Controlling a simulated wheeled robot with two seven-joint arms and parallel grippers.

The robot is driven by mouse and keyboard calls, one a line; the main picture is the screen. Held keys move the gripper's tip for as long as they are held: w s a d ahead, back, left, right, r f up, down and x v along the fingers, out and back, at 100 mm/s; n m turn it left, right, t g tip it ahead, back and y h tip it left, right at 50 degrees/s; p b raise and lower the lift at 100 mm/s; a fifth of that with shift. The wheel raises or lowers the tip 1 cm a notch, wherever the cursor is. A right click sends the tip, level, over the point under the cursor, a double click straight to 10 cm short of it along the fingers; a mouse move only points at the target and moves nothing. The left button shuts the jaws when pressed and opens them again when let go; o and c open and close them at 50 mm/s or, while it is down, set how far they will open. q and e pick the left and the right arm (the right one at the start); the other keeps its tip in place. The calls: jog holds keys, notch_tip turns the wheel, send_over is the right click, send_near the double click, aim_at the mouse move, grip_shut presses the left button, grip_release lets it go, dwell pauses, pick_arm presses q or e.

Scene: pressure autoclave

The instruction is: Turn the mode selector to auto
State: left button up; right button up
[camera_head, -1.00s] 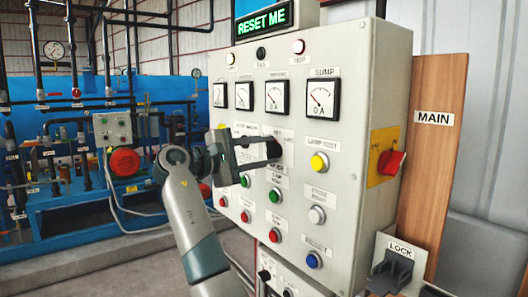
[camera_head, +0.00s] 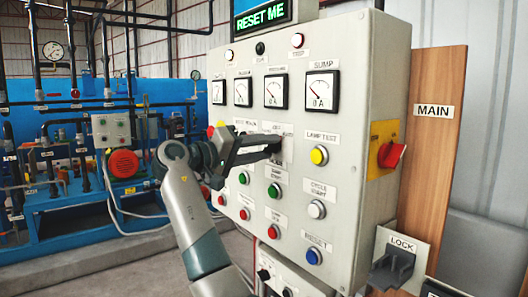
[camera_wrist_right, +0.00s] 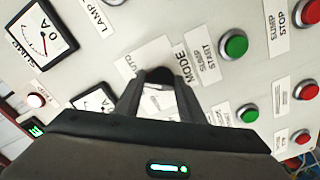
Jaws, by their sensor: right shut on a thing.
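The mode selector is a black knob (camera_wrist_right: 158,74) on a white plate on the grey control panel (camera_head: 345,130). In the right wrist view it sits between the fingertips, with the word MODE beside it and partly covered lettering ending in "UTO" on the other side. My right gripper (camera_head: 274,148) reaches the panel from the left and is shut on this knob. The fingers hide most of the knob, so its pointer direction cannot be told. My left gripper is not in view.
Green button (camera_head: 274,190), yellow lamp-test button (camera_head: 319,155) and white cycle-start button (camera_head: 317,209) sit close around the selector. Gauges (camera_head: 322,91) are above. A red main switch (camera_head: 391,155) is on the panel's side. The display (camera_head: 264,17) reads RESET ME.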

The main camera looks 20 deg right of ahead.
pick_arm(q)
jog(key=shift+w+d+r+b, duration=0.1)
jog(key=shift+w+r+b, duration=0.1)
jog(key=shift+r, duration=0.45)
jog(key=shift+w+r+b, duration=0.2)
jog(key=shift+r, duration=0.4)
pick_arm(e)
jog(key=shift+f+m, duration=0.15)
jog(key=shift+m, duration=0.6)
jog(key=shift+f+m, duration=0.15)
jog(key=shift+m, duration=0.6)
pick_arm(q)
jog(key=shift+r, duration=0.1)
pick_arm(e)
jog(key=o, duration=0.9)
jog(key=shift+c, duration=0.2)
jog(key=shift+o, duration=0.9)
jog(key=shift+r, duration=0.1)
jog(key=shift+a, duration=0.1)
